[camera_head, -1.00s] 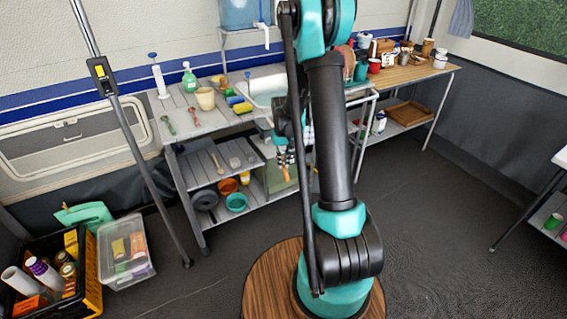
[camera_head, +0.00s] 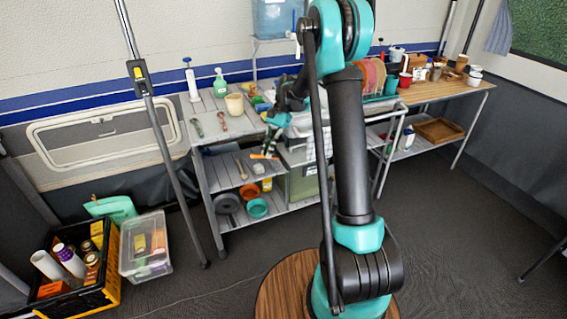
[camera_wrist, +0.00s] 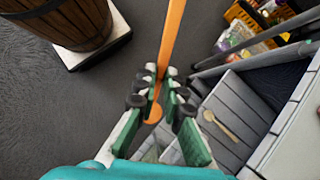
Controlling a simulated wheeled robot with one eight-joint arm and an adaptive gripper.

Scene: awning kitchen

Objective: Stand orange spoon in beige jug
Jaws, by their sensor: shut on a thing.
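My gripper (camera_wrist: 160,100) is shut on the orange spoon (camera_wrist: 173,32). In the wrist view the spoon's long straight shaft runs up from between the fingers out of the top edge. A rounded orange end shows between the fingers. In the head view my gripper (camera_head: 271,142) is in front of the table, below its top, with the orange spoon (camera_head: 264,156) lying nearly level. The beige jug (camera_head: 234,105) stands upright on the tabletop, up and to the left of my gripper. The spoon is apart from it.
A green spoon (camera_head: 197,127) and a reddish spoon (camera_head: 222,122) lie left of the jug on the grey slatted table (camera_head: 208,138). A green bottle (camera_head: 220,83) stands behind them. A wooden spoon (camera_wrist: 221,125) lies on the lower shelf. A metal pole (camera_head: 162,130) stands left of the table.

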